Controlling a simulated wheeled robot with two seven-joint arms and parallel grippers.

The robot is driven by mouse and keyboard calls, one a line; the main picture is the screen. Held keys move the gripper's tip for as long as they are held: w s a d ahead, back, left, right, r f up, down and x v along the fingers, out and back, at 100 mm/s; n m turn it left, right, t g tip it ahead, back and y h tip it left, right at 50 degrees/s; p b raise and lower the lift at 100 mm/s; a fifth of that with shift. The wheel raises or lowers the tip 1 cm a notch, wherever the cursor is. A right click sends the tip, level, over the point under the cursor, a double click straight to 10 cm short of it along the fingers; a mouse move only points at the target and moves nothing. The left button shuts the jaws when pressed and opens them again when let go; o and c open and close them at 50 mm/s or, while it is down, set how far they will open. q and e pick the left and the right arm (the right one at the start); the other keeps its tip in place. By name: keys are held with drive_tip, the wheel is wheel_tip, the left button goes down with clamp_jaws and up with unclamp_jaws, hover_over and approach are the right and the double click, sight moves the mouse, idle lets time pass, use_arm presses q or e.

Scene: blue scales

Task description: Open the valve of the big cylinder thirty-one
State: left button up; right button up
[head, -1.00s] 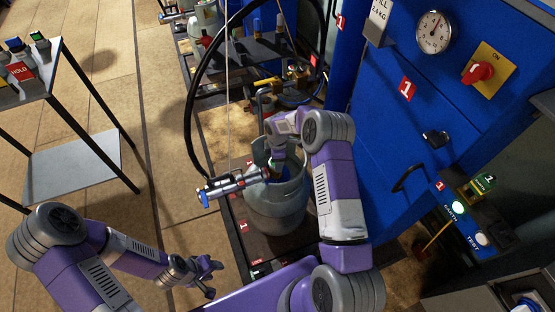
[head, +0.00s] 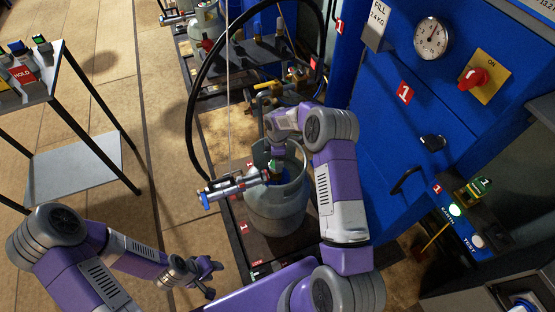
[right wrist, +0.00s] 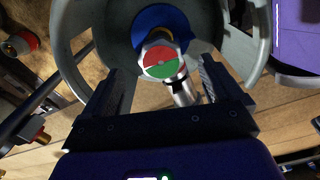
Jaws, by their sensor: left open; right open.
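The big grey cylinder (head: 277,207) stands upright on the scale beside the blue cabinet; no number thirty-one is readable on it. Its valve knob, with a red and green top (right wrist: 160,61), sits inside the open collar (right wrist: 75,45) above a blue ring. A metal filling head (head: 235,186) with a blue end is attached at the valve's side. My right gripper (right wrist: 160,85) is open, over the collar, with its fingers either side of the knob and gaps visible. In the head view my wrist partly hides the valve. My left gripper (head: 207,277) is open and empty, low and left of the cylinder.
A black hose (head: 188,120) loops behind the filling head. A metal table (head: 75,170) stands left; floor between is clear.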

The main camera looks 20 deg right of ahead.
drive_tip(key=shift+r+p, duration=0.45)
drive_tip(key=shift+r, duration=1.5)
